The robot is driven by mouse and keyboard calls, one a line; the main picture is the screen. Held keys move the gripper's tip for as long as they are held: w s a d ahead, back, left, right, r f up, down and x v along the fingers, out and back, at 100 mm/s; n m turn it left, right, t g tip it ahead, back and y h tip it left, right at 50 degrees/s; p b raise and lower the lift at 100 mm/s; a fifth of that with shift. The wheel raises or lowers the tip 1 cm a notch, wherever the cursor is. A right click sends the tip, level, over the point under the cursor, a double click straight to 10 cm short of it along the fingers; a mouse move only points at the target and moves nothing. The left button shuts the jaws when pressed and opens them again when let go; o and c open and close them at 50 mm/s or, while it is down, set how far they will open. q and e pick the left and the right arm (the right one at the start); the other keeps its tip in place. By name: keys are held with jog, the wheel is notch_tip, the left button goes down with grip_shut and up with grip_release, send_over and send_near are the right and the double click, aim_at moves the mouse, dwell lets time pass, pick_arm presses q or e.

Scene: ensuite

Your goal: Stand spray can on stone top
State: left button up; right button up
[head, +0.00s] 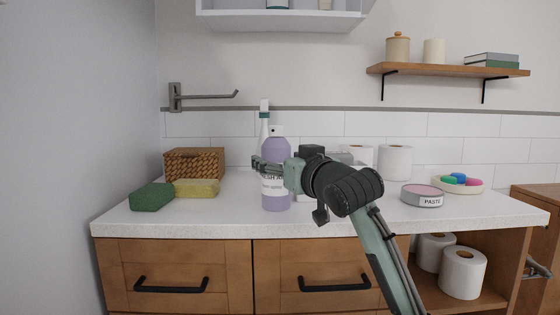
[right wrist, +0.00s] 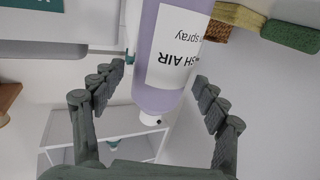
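The spray can (head: 276,195) is purple with a white label and a pale nozzle. It is upright over the speckled white stone top (head: 240,222), and its base appears to rest on it. In the right wrist view the can (right wrist: 163,85) shows upside down, with its label towards me. My right gripper (head: 272,166) is at the can's upper half. My left gripper is not in view.
A white bottle with a teal band (head: 264,118) stands just behind the can. A green sponge (head: 152,197), a yellow sponge (head: 196,188) and a wicker basket (head: 192,162) are to the left. A paste tin (head: 422,196) and a soap dish (head: 458,186) are to the right.

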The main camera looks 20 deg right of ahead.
jog(key=s+d, duration=0.1)
jog(key=s, duration=1.1)
jog(key=shift+d, duration=0.15)
jog(key=shift+r, duration=0.1)
